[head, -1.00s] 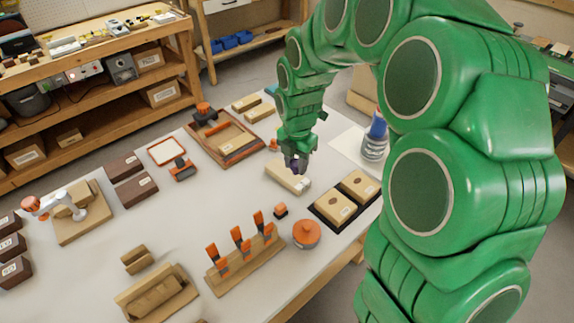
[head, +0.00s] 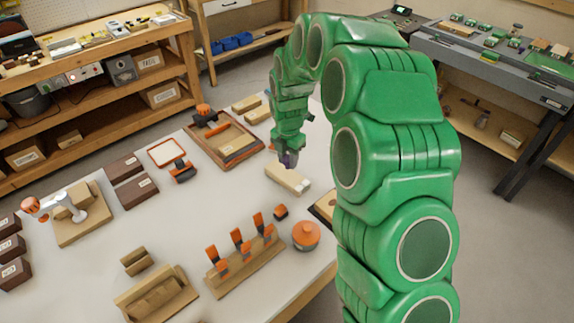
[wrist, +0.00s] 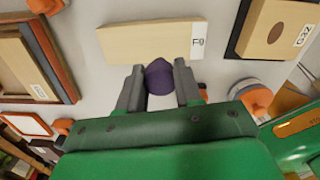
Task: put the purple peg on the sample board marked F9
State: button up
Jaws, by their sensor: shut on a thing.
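The purple peg (wrist: 160,77) is between the two fingers of my gripper (wrist: 159,84), which is shut on it. The sample board marked F9 (wrist: 145,43) is a pale wooden block with a white label at its right end. In the wrist view the peg's end overlaps the board's near edge; I cannot tell whether they touch. In the head view my gripper (head: 289,163) points down just above the board (head: 284,178), and a little of the purple peg (head: 289,159) shows at its tip.
An orange-topped jar (head: 306,235), a small orange block (head: 281,211) and a rack with orange clips (head: 243,265) stand nearby. A wooden tray (head: 222,140) lies beyond.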

jog(key=shift+w+a+f, duration=0.2)
jog(key=shift+w+f, duration=0.45)
jog(key=shift+f, duration=1.6)
jog(key=o, duration=1)
jog(key=shift+f, duration=0.1)
